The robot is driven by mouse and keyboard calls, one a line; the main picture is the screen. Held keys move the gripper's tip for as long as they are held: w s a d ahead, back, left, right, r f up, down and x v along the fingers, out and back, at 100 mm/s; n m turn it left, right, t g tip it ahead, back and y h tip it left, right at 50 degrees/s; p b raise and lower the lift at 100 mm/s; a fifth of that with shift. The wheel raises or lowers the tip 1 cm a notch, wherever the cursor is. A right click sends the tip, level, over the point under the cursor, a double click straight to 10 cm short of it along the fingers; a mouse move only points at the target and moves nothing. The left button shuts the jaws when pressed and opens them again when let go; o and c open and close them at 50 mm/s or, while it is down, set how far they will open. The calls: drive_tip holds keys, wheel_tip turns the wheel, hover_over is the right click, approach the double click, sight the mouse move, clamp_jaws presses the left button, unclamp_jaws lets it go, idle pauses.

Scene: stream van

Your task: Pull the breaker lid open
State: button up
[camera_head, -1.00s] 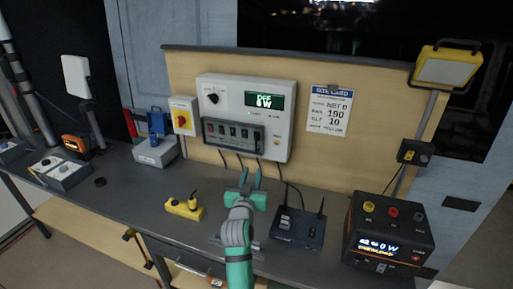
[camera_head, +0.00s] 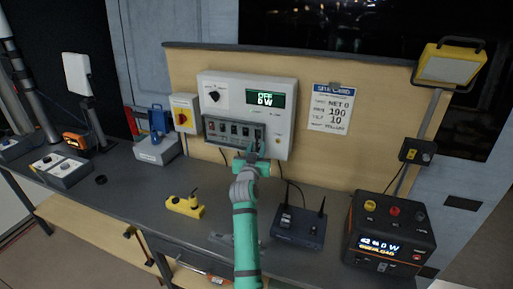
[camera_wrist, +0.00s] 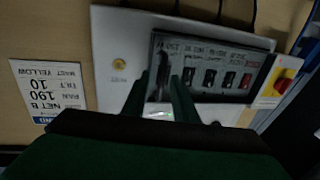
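The breaker lid (camera_head: 226,143) is a smoky, see-through cover on the lower part of the white wall panel (camera_head: 282,86). Several breaker switches show through it. It looks closed. In the wrist view the lid (camera_wrist: 215,62) appears upside down, with a dark upright bar, perhaps its handle (camera_wrist: 161,74), near one end. My green gripper (camera_head: 252,153) is raised in front of the lid's right end. In the wrist view my gripper (camera_wrist: 160,92) has its two fingers apart, with the dark bar seen between their tips. I cannot tell whether the fingers touch it.
Below on the bench (camera_head: 132,201) are a yellow power strip (camera_head: 185,206), a dark router (camera_head: 297,228) with antennas, and a black power unit (camera_head: 391,231) showing an overload message. A yellow-red rotary switch (camera_head: 184,113) is left of the panel. A paper sign (camera_head: 331,108) hangs right.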

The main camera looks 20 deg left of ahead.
drive_tip(key=shift+w+a, duration=0.2)
drive_tip(key=shift+w, duration=0.05)
drive_tip(key=shift+c, duration=0.2)
clamp_jaws()
drive_tip(key=shift+a, duration=0.1)
idle(1.1)
